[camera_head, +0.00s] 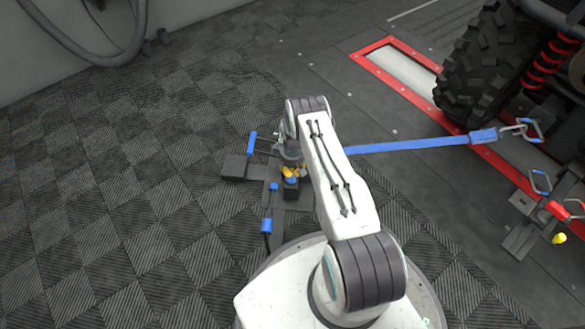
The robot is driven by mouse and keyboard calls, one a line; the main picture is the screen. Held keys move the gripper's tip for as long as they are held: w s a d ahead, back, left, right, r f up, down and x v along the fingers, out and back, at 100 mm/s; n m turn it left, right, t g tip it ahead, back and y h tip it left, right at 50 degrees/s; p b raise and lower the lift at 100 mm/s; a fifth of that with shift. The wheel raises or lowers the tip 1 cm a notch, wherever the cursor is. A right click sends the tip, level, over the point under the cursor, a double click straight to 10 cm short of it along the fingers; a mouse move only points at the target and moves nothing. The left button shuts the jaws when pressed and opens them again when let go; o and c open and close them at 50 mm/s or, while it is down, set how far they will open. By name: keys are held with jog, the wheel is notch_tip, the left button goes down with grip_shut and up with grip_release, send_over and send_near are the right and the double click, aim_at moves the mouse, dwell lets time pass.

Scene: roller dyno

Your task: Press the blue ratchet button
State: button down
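A dark ratchet assembly (263,198) sits on the floor near the middle of the camera_head view. It carries two blue handle-like parts, one at the upper left (252,143) and one lower down (266,226). A small blue cap, perhaps the ratchet button (291,181), shows on a dark block just below my gripper. Another small blue piece (273,187) lies just left of it.
A blue strap (410,145) runs from behind my arm to a metal hook (522,130) at the right. A large tyre (483,65) and a red-framed floor plate (372,48) are at the upper right. The checkered floor at the left is clear.

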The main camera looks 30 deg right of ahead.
aim_at(292, 177)
jog(key=shift+f+b, duration=0.3)
jog(key=shift+f, duration=0.65)
notch_tip(292, 177, down, 2)
jog(key=b, duration=0.2)
jog(key=shift+b, duration=0.35)
jog(key=shift+r, duration=0.1)
notch_tip(292, 177, up, 14)
jog(key=p, duration=0.6)
dwell(0.3)
